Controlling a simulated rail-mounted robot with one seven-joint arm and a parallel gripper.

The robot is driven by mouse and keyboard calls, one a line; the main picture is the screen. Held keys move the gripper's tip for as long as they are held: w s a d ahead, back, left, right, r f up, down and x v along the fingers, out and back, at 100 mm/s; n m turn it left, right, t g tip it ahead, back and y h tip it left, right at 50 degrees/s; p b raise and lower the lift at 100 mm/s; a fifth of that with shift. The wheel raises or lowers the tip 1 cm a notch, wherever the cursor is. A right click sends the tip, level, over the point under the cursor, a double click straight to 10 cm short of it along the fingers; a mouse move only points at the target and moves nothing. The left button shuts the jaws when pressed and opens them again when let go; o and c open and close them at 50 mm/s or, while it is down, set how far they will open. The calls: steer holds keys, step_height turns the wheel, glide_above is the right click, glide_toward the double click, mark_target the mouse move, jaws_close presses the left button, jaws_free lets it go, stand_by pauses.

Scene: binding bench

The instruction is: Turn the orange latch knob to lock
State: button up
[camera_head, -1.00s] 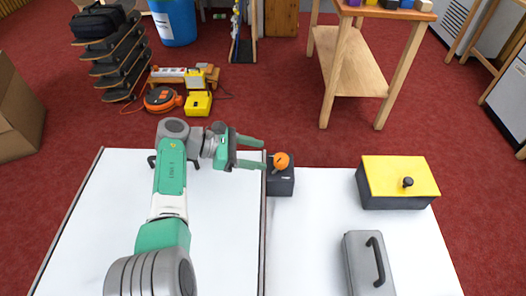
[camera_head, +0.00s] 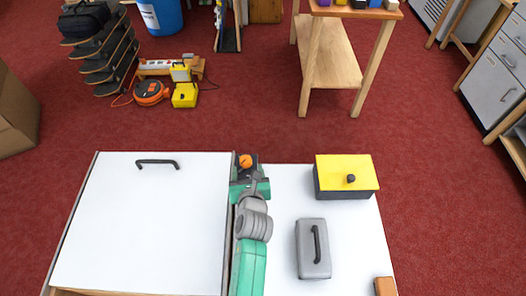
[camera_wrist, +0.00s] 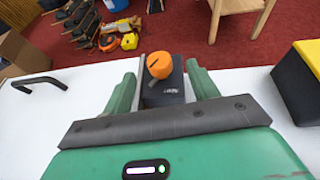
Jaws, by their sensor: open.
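The orange latch knob (camera_wrist: 159,65) sits on a dark block (camera_wrist: 162,90) on the white bench top, ahead of my gripper in the wrist view. In the head view the knob (camera_head: 245,161) shows at the bench's back edge, just beyond my gripper (camera_head: 249,180). My gripper (camera_wrist: 160,90) is open. One green finger is on each side of the dark block in the wrist picture, and the knob appears beyond the fingertips. I cannot tell whether the fingers touch the block. In the head view my gripper partly hides the block.
A white panel (camera_head: 150,220) with a black handle (camera_head: 157,162) lies left of my arm. A yellow-lidded box (camera_head: 346,173) and a grey case (camera_head: 312,250) stand to the right. A wooden block (camera_head: 384,286) lies at the bench's front right. Bare bench separates my arm from the case.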

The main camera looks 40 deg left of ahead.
mark_target(245, 160)
steer(key=b+x, duration=0.1)
steer(key=x, duration=0.1)
steer(key=b+x, duration=0.1)
steer(key=x, duration=0.1)
steer(key=f+b+x, duration=0.1)
steer(key=x, duration=0.1)
steer(key=shift+a+f+b, duration=0.1)
steer(key=shift+a+b, duration=0.15)
steer(key=shift+b, duration=0.15)
steer(key=shift+w+a, duration=0.3)
steer(key=shift+w, duration=0.05)
steer(key=c, duration=1)
